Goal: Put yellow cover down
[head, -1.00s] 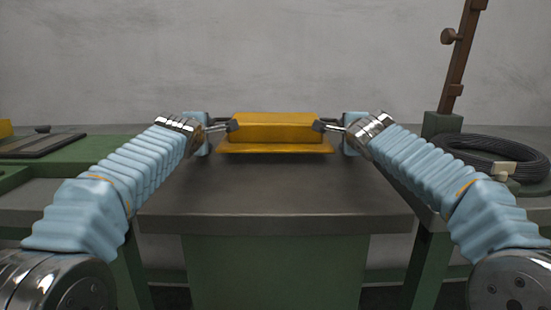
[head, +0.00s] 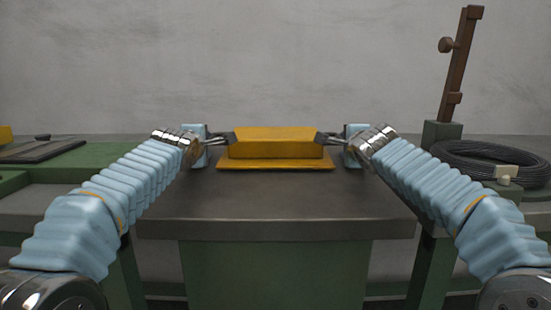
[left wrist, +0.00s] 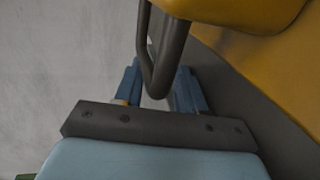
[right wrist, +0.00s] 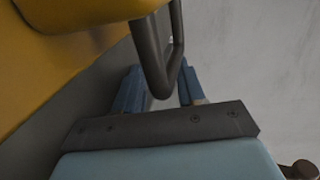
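The yellow cover (head: 275,146), a box-like lid with a wide flange, is level over the middle of the table (head: 275,205). A dark loop handle sticks out at each end. My left gripper (head: 226,139) is at its left handle (left wrist: 160,75), the fingers closed around the bar. My right gripper (head: 325,139) holds the right handle (right wrist: 160,75) the same way. Both wrist views show the yellow side close by; the fingertips are partly hidden behind the handles. I cannot tell whether the flange touches the tabletop.
A coil of black cable (head: 490,160) lies on the right bench, beside a brown upright post (head: 458,70) on a green base. A dark flat plate (head: 45,151) lies on the green bench at left. The tabletop in front of the cover is clear.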

